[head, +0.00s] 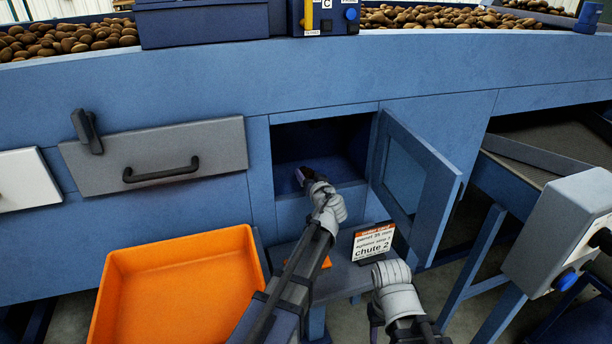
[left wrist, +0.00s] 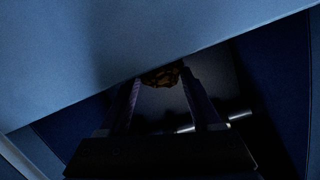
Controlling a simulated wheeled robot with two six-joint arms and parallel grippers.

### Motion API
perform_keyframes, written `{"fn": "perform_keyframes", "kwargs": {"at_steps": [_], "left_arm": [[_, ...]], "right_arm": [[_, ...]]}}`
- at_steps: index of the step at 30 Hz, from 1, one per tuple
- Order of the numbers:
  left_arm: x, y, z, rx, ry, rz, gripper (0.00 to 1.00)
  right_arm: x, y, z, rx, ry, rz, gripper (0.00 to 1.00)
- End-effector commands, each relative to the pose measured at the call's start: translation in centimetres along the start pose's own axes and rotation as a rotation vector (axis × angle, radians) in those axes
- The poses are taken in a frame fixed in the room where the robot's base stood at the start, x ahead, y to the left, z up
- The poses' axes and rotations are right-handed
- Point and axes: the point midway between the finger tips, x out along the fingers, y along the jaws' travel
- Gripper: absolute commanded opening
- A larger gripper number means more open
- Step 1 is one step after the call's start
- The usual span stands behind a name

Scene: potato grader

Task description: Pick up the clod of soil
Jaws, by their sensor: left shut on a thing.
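My left gripper (head: 303,176) reaches into an open compartment (head: 292,150) in the front of the blue machine. In the left wrist view its two fingers (left wrist: 166,92) are shut on a dark brown, rough lump, the clod of soil (left wrist: 161,76). Only part of the clod shows, in dim light, below a blue panel edge that cuts across the view. The clod cannot be made out in the head view. My right gripper (head: 376,314) is low in front of the machine, right of the left arm; its fingers are too unclear to tell their state.
The compartment's door (head: 424,180) stands open to the right. An orange tray (head: 185,250) is at lower left. A "chute 2" card (head: 374,243) stands on a small blue ledge. A grey drawer (head: 160,156) is left of the opening. Potatoes (head: 70,38) lie along the top.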

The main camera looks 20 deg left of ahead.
Motion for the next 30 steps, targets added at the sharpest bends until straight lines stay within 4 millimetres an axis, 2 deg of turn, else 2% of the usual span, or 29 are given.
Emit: {"fn": "perform_keyframes", "kwargs": {"at_steps": [5, 11, 24, 30], "left_arm": [[-0.1, -0.1, -0.2, 0.000, 0.000, 0.000, 0.06], [-0.3, -0.5, -1.4, 0.000, 0.000, 0.000, 0.06], [-1.7, -2.6, -7.4, 0.000, 0.000, 0.000, 0.06], [-2.1, -3.2, -9.2, 0.000, 0.000, 0.000, 0.06]], "right_arm": [[-0.2, 0.0, 0.0, 0.000, 0.000, 0.000, 0.50], [-1.5, 0.1, 0.1, 0.000, 0.000, 0.000, 0.50], [-8.0, 0.8, 0.5, 0.000, 0.000, 0.000, 0.50], [-9.9, 0.9, 0.6, 0.000, 0.000, 0.000, 0.50]]}}
